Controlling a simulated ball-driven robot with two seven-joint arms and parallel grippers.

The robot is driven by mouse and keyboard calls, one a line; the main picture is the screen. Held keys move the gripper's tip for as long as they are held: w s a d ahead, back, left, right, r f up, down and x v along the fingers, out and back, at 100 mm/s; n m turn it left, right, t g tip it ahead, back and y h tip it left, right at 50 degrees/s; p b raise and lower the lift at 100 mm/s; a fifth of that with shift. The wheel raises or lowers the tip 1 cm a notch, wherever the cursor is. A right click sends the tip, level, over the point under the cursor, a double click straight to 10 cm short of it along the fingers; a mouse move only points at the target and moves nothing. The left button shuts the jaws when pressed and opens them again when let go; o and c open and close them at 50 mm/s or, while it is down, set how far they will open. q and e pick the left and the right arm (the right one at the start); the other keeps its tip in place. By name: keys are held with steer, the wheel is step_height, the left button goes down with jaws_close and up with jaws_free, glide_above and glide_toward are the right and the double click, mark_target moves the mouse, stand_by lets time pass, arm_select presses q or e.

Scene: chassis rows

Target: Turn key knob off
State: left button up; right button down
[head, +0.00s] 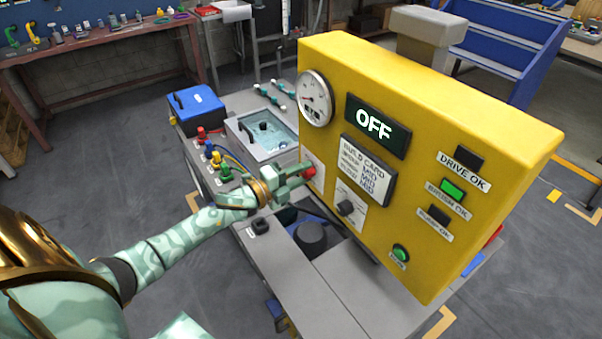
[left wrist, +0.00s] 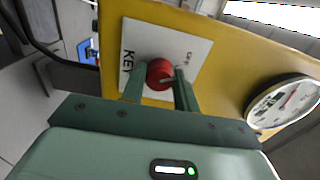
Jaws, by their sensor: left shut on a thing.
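The red key knob (head: 310,171) sits on a white plate on the left part of the yellow panel (head: 440,105). In the left wrist view the knob (left wrist: 160,75) is on a white plate (left wrist: 190,48) marked KEY. My left gripper (head: 300,173) reaches the panel, and its two green fingers (left wrist: 160,85) are shut on the knob, one on each side. The panel's display (head: 377,126) reads OFF. The fingers hide part of the knob. My right gripper is not in view.
A round gauge (head: 315,98), a build card (head: 366,170) and a black selector knob (head: 346,208) are on the panel near the key knob. A blue box (head: 196,108) and colored connectors (head: 215,158) stand left of my arm.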

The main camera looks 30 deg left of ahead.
arm_select(q)
steer(key=o, duration=1)
steer(key=p+v, duration=0.1)
steer(key=v, duration=1.5)
steer(key=shift+s+a, duration=0.1)
steer(key=shift+s, duration=0.1)
